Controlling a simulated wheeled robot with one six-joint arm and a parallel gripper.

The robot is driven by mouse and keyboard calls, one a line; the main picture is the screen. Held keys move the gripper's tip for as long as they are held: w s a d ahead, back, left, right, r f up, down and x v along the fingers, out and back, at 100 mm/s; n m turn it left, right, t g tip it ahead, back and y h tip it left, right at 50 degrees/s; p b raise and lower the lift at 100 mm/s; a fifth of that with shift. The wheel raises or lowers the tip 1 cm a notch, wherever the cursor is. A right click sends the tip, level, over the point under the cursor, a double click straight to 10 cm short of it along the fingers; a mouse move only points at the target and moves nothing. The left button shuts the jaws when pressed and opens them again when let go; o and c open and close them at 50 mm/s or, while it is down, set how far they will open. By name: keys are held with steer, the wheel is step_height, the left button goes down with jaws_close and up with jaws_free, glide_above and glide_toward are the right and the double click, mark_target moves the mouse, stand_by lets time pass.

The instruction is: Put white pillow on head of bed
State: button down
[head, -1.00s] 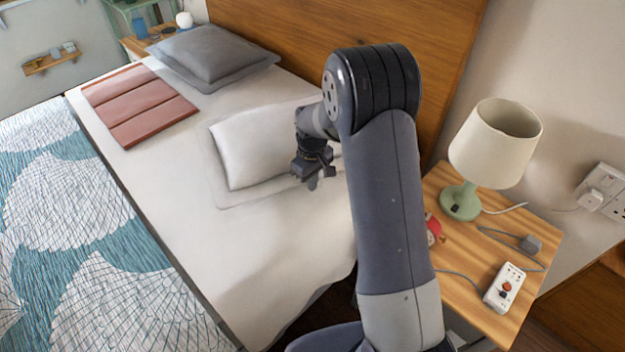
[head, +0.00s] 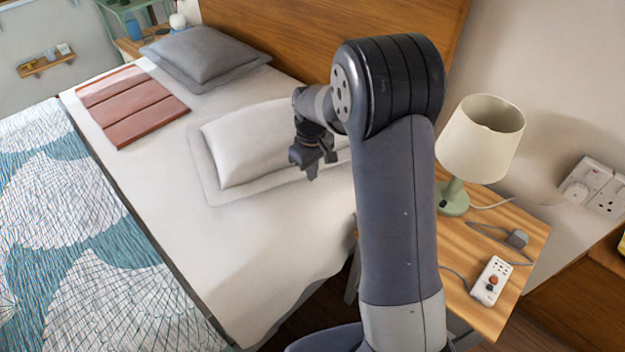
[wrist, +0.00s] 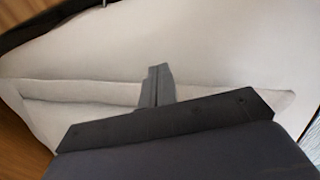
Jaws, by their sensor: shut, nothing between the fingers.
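The white pillow (head: 245,147) lies flat on the near half of the bed (head: 175,230), beside the wooden headboard, with its right end partly hidden by my arm. My gripper (head: 311,172) is above the pillow's right end, pointing down. In the wrist view the shut, empty fingers (wrist: 158,85) show in front of white bedding (wrist: 215,50); a pale raised edge (wrist: 75,112) crosses there, and I cannot tell whether the fingers touch it.
A grey pillow (head: 205,55) and a folded red cloth (head: 130,103) lie on the far half of the bed. The wooden headboard (head: 290,45) rises behind. A nightstand (head: 470,250) with a lamp (head: 480,140) and a white remote-like device (head: 491,280) stands at right.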

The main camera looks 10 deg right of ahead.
step_height(320, 180, up, 4)
steer(key=shift+f, duration=0.1)
steer(key=c, duration=2.1)
jaws_free()
